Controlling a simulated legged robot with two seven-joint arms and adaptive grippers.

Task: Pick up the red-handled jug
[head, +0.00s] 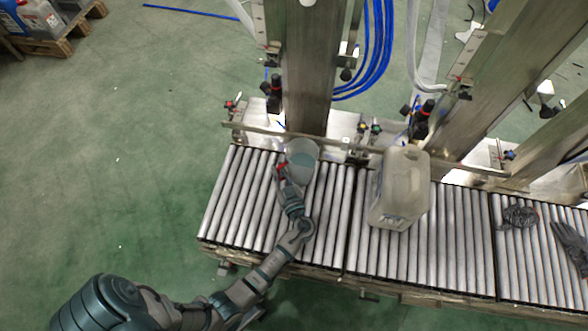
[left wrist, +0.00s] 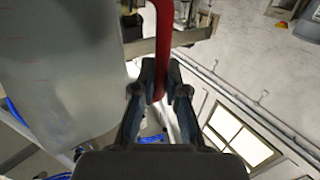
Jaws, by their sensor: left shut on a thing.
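The red-handled jug (head: 303,158) is a pale, translucent vessel above the left part of the roller conveyor, near the steel column. Its red handle faces my left arm. My left gripper (head: 285,178) is at that handle. In the left wrist view, the two fingers (left wrist: 158,95) are shut on the red handle (left wrist: 164,45), and the jug's cloudy wall (left wrist: 65,75) fills the left side. I cannot tell whether the jug's base touches the rollers. My right gripper is not in view.
A dark glove (head: 570,245) and a dark coiled item (head: 520,216) lie further right. Steel columns and a rail stand behind. Rollers left of the jug are clear.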

